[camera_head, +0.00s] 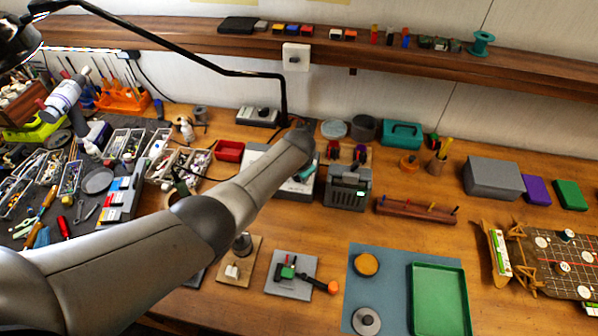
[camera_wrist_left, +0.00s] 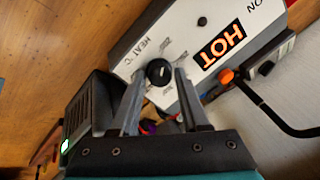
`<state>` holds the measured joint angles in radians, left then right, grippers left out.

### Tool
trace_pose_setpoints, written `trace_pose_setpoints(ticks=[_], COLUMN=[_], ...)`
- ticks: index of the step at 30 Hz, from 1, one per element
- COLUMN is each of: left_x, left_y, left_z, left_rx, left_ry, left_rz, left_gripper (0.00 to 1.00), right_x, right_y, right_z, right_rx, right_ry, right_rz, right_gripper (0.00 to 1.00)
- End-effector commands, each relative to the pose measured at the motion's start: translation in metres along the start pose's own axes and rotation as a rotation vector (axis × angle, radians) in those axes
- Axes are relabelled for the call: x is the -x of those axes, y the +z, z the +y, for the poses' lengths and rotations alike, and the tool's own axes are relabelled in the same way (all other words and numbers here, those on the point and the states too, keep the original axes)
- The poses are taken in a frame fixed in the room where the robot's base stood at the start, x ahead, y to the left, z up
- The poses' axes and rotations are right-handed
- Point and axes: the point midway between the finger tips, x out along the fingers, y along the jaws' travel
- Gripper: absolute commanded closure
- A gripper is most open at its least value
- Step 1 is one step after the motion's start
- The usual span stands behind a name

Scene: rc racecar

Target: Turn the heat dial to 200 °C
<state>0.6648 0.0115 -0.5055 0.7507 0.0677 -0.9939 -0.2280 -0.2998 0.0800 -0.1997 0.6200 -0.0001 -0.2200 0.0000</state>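The black round heat dial (camera_wrist_left: 158,72) is on the pale front panel of the control box (camera_wrist_left: 195,50), marked "HEAT °C" and "HOT". A light pointer mark shows on the dial, but the scale numbers are too blurred to read. In the left wrist view, my left gripper (camera_wrist_left: 160,77) has its two fingers apart, one on each side of the dial. I cannot tell whether they touch it. In the head view, my left arm reaches over the control box (camera_head: 257,152) and hides the dial and most of the gripper. My right gripper is not in view.
A dark grey box (camera_head: 347,188) with a small lit display stands right beside the control box. An orange-tipped tool with a black cable (camera_wrist_left: 270,110) is near the panel's right side. A red bin (camera_head: 229,151) and a wooden rack (camera_head: 417,210) are nearby.

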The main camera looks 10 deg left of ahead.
Motion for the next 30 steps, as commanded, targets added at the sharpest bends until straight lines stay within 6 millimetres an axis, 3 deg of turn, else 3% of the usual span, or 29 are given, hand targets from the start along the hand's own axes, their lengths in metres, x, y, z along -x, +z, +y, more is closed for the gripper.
trace_pose_setpoints(ticks=[6,17,30], left_x=[0.000,0.005,0.053], left_y=[0.000,0.000,-0.001], left_z=[0.000,0.001,0.000], left_rx=[-0.001,-0.002,-0.001], left_ry=[0.000,0.002,0.001], left_rz=[0.001,0.001,0.003], left_gripper=[0.31,0.31,0.31], right_x=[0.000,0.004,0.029], right_y=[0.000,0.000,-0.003], right_z=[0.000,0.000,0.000], right_rx=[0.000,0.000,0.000], right_ry=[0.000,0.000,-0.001], right_rz=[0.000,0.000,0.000], right_gripper=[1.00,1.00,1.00])
